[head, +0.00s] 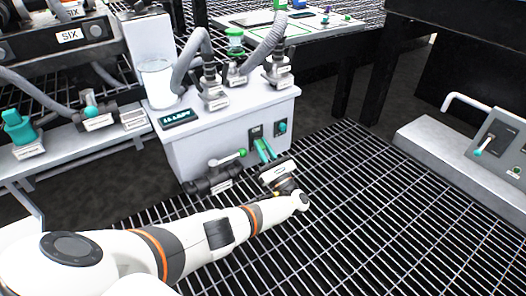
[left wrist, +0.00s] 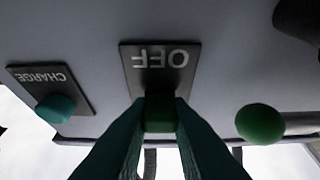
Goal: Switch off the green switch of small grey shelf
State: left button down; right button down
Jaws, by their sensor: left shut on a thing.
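The small grey shelf (head: 199,150) is a box-shaped unit in the upper middle of the head view. Its front carries a dark switch plate (head: 255,132), which reads OFF upside down in the left wrist view (left wrist: 160,60). The green switch (left wrist: 160,114) sits below that lettering, between my fingertips. My left gripper (head: 262,147) has teal fingers reaching up to the plate. In the left wrist view the fingers (left wrist: 160,106) are closed around the switch. They hide its sides, and the head view hides most of it. My right gripper is not in view.
A CHARGE plate with a teal button (left wrist: 55,109) is beside the switch. A green-ended valve handle (head: 230,157) sticks out on the other side, close to my gripper. Hoses and fittings (head: 213,88) stand on top. The grating floor (head: 350,200) to the right is clear.

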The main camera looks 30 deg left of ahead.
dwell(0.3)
pick_arm(q)
jog(key=c, duration=1.3)
grip_release()
jog(key=shift+d, duration=0.1)
jog(key=shift+s+d+f, duration=0.1)
jog(key=shift+d+f, duration=0.1)
jog(key=shift+d, duration=0.05)
jog(key=v, duration=1.1)
jog(key=shift+s+d+f, duration=0.1)
jog(key=shift+s, duration=0.05)
